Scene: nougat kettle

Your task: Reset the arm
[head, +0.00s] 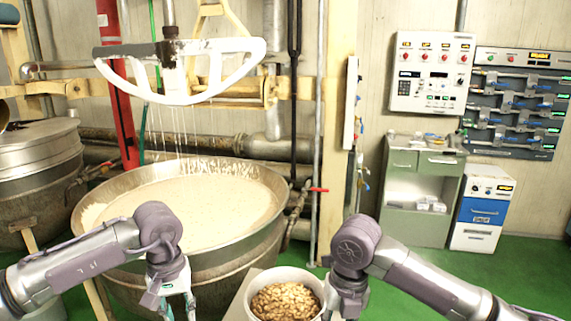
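My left arm comes in from the left, and its gripper (178,305) points down in front of the large kettle (262,240). Its fingers are partly cut off by the bottom edge, so its opening is unclear. My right arm comes in from the right, bent, with its wrist pointing down beside a white bowl of nuts (285,303). The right gripper's fingertips are below the frame. The kettle is filled with pale, creamy nougat (190,195).
A white-coated mixing paddle (180,70) hangs above the kettle, dripping. The bowl stands on a pale stand (238,306). A lidded metal vessel (38,165) is at left. A cabinet (420,190) and control panels (433,75) are at the back right. Green floor there is open.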

